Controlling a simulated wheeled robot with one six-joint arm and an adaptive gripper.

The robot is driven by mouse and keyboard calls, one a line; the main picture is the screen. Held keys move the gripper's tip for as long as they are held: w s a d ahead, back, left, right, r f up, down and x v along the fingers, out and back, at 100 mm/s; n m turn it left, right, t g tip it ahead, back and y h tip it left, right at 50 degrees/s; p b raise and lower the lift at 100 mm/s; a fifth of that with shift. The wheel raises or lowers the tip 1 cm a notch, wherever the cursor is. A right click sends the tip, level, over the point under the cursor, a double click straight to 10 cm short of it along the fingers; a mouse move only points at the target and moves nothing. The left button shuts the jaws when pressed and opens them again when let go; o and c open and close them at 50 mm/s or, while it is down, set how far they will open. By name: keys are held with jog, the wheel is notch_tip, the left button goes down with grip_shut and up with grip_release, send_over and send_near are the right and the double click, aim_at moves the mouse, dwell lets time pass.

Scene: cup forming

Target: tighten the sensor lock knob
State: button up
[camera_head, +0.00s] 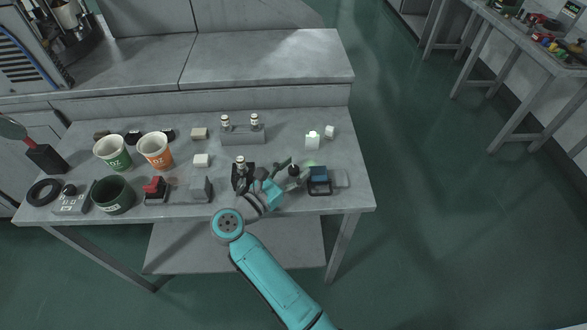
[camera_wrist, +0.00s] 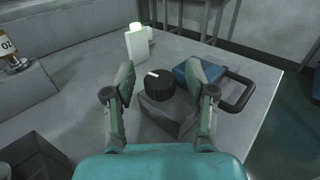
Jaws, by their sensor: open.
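The black round knob (camera_wrist: 159,86) has a white mark on top and sits on a grey block-shaped base (camera_wrist: 168,117). In the head view the knob (camera_head: 293,170) is near the table's front right. My gripper (camera_wrist: 165,70) is open, with one finger to each side of the knob in the wrist view and visible gaps on both sides. In the head view my gripper (camera_head: 286,172) is low over the table at the knob. The base is mostly hidden there by my gripper.
A blue block with a black loop handle (camera_wrist: 238,92) stands close right of the knob. A white bottle with a green-lit top (camera_wrist: 137,45) stands behind. A dark holder (camera_head: 243,180) with a small bottle is to the left. Cups and blocks fill the table's left (camera_head: 115,196).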

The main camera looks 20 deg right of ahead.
aim_at(293, 168)
notch_tip(293, 168, up, 10)
dwell(0.6)
jog(key=shift+w, duration=0.1)
